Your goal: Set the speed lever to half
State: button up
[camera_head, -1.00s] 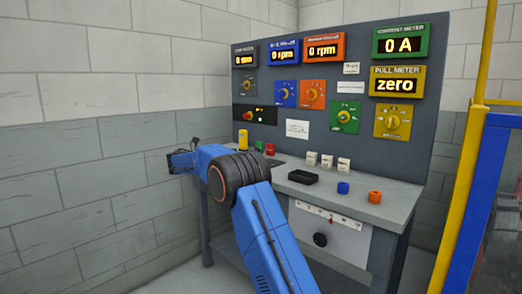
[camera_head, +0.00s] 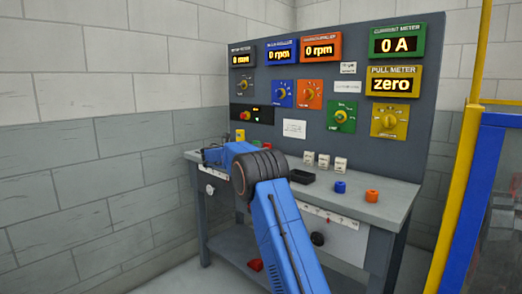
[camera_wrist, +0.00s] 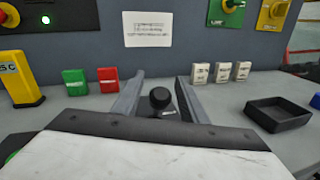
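My gripper (camera_wrist: 158,96) is open, with its two grey fingers apart. A black round knob (camera_wrist: 159,98) stands between the fingers in the wrist view, with a gap on each side. It looks like a lever's knob, but I cannot tell its setting; a small label at its base is unreadable. In the head view my gripper (camera_head: 209,154) is low over the left part of the bench, and the knob is hidden there. The blue (camera_head: 283,49) and orange (camera_head: 320,47) meters read 0 rpm.
The grey bench (camera_head: 385,208) carries red (camera_wrist: 108,79) and green (camera_wrist: 76,82) blocks, a yellow block (camera_wrist: 20,79), several white blocks (camera_wrist: 221,72) and a black tray (camera_wrist: 278,112). A scale panel (camera_head: 335,236) is on the bench front. A yellow post (camera_head: 461,190) stands right.

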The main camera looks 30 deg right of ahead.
jog(key=shift+w+d, duration=0.1)
jog(key=shift+d, duration=0.55)
grip_shut()
